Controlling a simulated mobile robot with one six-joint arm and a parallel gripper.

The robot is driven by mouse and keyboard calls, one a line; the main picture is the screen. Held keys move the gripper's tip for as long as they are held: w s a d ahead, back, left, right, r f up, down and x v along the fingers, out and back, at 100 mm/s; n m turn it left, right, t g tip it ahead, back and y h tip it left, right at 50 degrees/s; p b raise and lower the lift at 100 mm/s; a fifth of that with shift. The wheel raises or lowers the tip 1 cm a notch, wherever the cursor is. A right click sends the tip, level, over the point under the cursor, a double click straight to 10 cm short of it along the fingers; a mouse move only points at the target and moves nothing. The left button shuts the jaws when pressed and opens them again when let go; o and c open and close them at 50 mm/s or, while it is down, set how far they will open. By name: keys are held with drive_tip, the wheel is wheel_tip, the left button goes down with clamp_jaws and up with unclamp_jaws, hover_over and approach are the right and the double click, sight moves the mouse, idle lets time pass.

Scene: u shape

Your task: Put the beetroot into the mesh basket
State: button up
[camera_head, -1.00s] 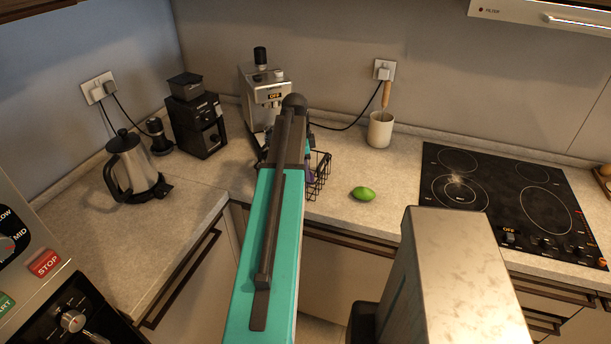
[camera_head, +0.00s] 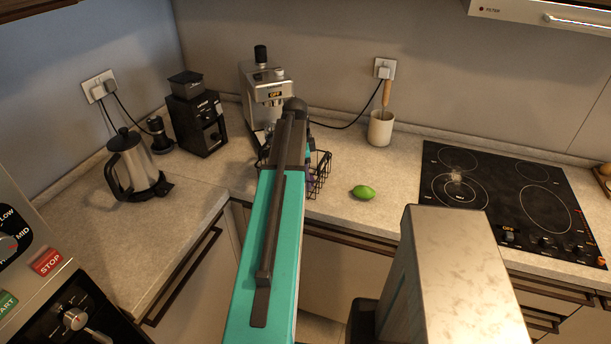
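The black wire mesh basket (camera_head: 323,172) stands on the counter in front of the coffee machine, partly hidden behind my teal arm. A small dark purple patch (camera_head: 311,178), which may be the beetroot, shows at the basket just right of my arm. Most of it is hidden, and I cannot tell whether it rests in the basket or is held. My gripper is at the far end of the arm, over or at the basket. Its fingers are hidden by the arm, so I cannot see whether they are open or shut.
A green lime (camera_head: 363,192) lies on the counter right of the basket. A coffee machine (camera_head: 262,88), grinder (camera_head: 196,120) and kettle (camera_head: 132,165) stand behind and left. A white utensil crock (camera_head: 381,128) stands at the back, and a black hob (camera_head: 505,200) lies at right.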

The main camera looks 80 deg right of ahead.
drive_tip(key=shift+r, duration=0.1)
wheel_tip(320, 180, up, 12)
drive_tip(key=w+b, duration=0.1)
drive_tip(key=b, duration=0.2)
drive_tip(key=shift+w+a, duration=0.15)
drive_tip(key=shift+w, duration=0.05)
idle(0.4)
idle(0.7)
